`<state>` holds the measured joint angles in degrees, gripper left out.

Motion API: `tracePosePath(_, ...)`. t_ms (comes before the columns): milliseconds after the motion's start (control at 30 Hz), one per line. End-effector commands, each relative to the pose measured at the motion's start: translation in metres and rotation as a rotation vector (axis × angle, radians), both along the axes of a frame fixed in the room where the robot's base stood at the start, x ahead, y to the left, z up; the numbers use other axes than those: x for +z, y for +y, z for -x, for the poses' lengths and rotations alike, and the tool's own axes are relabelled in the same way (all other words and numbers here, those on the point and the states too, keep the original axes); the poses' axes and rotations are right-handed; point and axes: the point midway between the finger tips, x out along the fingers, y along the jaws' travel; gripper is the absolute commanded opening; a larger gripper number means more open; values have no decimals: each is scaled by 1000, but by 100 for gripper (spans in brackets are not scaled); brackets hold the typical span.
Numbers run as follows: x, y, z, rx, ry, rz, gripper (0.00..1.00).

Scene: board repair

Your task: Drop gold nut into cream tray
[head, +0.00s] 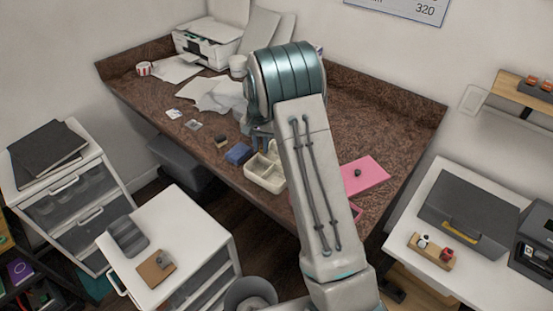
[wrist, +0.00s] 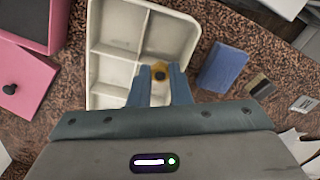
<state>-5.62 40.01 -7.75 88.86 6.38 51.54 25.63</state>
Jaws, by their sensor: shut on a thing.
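The cream tray (wrist: 101,101) is a divided box with several compartments, lying on the brown speckled desk. It also shows in the head view (head: 262,181), partly hidden by my arm. My gripper (wrist: 160,72) is over the right part of the tray in the wrist view. Its blue fingers are shut on the gold nut (wrist: 159,66), a small gold ring with a dark hole at the fingertips. The nut's height above the tray floor is hard to tell. In the head view my arm hides the nut.
A blue block (wrist: 222,68) lies just right of the tray in the wrist view, with a small dark-and-tan block (wrist: 261,86) beyond it. A pink box (wrist: 27,85) with a dark knob stands to the left. Crumpled paper (head: 222,95) lies farther along the desk.

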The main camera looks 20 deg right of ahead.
Motion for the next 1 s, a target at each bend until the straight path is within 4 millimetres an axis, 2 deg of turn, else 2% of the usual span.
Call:
tracePosePath(133, -18, -6, 0, -9, 3, 1, 0)
tracePosePath(400, -49, -4, 0, -5, 2, 0, 0)
tracePosePath(767, -54, -2, 0, -3, 0, 0, 0)
tracePosePath(800, -54, -2, 0, -3, 0, 0, 25)
tracePosePath(867, -54, -2, 0, -3, 0, 1, 42)
tracePosePath(1000, -54, -2, 0, -3, 0, 1, 42)
